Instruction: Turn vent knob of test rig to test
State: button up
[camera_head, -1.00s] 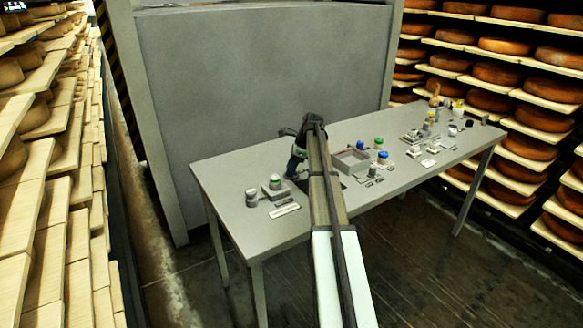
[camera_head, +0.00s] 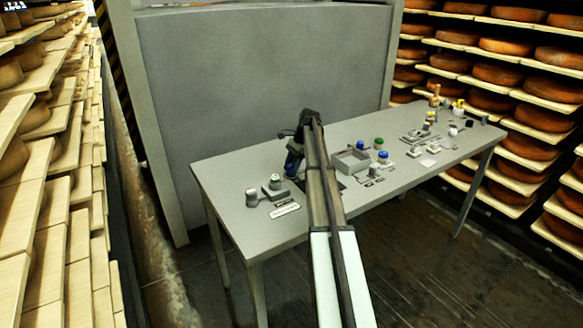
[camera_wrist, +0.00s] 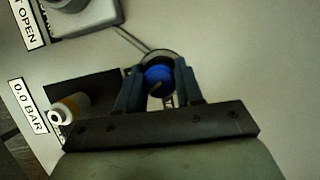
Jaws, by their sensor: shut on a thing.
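In the wrist view a round blue knob (camera_wrist: 158,74) with a pale pointer mark sits between the two fingers of my gripper (camera_wrist: 160,84). The gripper is shut on its sides. The knob's base is a dark ring, and a small label below it is mostly hidden by the fingers. A dark rig plate with a white-and-orange cylindrical part (camera_wrist: 68,109) lies to the left, beside a "0.0 BAR" label (camera_wrist: 29,106). In the head view my gripper (camera_head: 293,168) is low at the table's middle, and my arm hides the knob there.
Small fittings crowd the right end. Cheese shelves stand left and right; a large grey panel (camera_head: 260,70) is behind.

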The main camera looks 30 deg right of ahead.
jog(key=n+g, duration=0.1)
jog(key=n, duration=0.3)
jog(key=shift+w+n+g, duration=0.1)
jog(key=shift+n+g, duration=0.2)
jog(key=shift+g, duration=0.1)
jog(key=shift+n+g+h, duration=0.5)
jog(key=shift+n+g, duration=0.1)
jog(key=shift+n, duration=1.3)
jog(key=shift+f, duration=0.1)
jog(key=o, duration=1)
jog(key=shift+w+d+r, duration=0.1)
jog(key=shift+d+r, duration=0.05)
jog(key=shift+r, duration=0.3)
jog(key=shift+w+d+r, duration=0.15)
jog(key=shift+w+d, duration=0.1)
jog(key=shift+d, duration=0.05)
jog(key=w+d, duration=0.3)
jog(key=d, duration=0.1)
jog(key=w+d, duration=0.4)
jog(key=shift+w+d, duration=0.25)
